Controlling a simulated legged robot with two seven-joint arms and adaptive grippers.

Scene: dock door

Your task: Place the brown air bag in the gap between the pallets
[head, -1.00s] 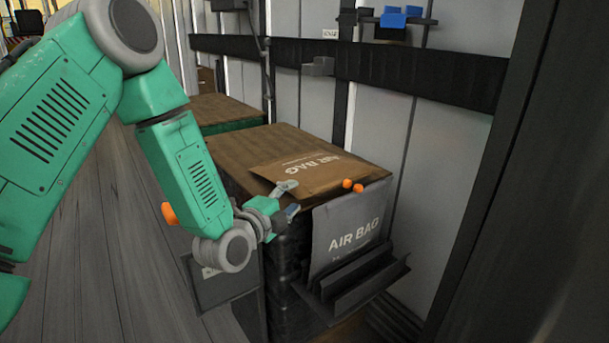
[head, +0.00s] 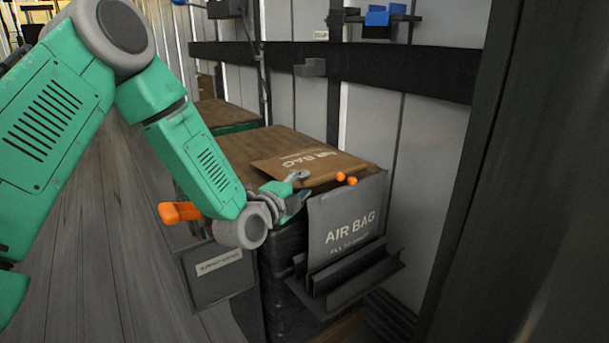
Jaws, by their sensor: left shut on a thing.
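The brown air bag (head: 285,165), printed AIR BAG, lies flat on top of the near pallet load (head: 235,150). My left gripper (head: 299,187) is at the near edge of the brown bag, shut on it, with one finger over the top and the other below. The grey air bag (head: 350,222) stands upright at the front of the load, just right of the gripper, in a dark holder (head: 350,275). A second pallet load (head: 225,112) stands behind; the gap between them is mostly hidden. My right gripper is not in view.
Two orange knobs (head: 346,178) sit by the brown bag's right end. A dark labelled panel (head: 218,274) and an orange handle (head: 178,212) are near my left forearm. A dark rail (head: 400,68) crosses the wall. Wooden floor (head: 80,250) is clear at left.

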